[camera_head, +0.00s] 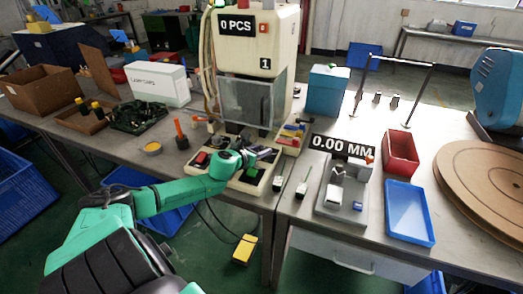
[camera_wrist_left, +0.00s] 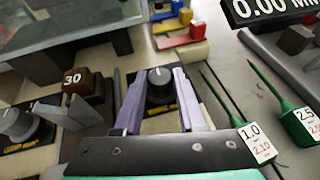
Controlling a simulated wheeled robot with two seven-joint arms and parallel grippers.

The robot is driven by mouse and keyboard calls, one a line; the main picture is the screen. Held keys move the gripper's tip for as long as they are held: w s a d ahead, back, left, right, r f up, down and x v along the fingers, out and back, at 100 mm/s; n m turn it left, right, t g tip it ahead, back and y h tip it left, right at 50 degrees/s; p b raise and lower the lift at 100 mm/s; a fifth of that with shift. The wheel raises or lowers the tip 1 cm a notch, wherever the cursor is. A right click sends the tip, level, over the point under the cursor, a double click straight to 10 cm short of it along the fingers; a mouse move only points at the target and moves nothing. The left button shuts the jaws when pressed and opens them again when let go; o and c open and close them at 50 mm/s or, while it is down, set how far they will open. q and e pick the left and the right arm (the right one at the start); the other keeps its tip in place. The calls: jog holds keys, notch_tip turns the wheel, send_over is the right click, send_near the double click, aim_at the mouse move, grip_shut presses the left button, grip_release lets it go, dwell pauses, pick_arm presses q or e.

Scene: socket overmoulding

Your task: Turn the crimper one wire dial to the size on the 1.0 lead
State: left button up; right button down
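The crimper (camera_head: 285,30) stands on the bench with a "0 PCS" display and a "1" label. My left gripper (camera_head: 268,154) is low at its front base. In the left wrist view, a black round dial (camera_wrist_left: 160,80) with a white pointer mark sits between the open fingers (camera_wrist_left: 157,74) of my left gripper; I cannot tell whether they touch it. Its scale is mostly hidden. The green 1.0 lead (camera_wrist_left: 235,115) lies to the right, its tag reading 1.0 and 2.10. It also shows in the head view (camera_head: 278,183). My right gripper is not in view.
Another dial (camera_wrist_left: 18,122) and a brown block marked 30 (camera_wrist_left: 82,82) are left of the fingers. A green lead tagged 2.5 (camera_wrist_left: 300,120) lies right. A gauge with a 0.00 MM display (camera_head: 343,147), red bin (camera_head: 400,155) and blue tray (camera_head: 410,240) stand further right.

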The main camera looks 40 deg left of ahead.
pick_arm(q)
grip_shut()
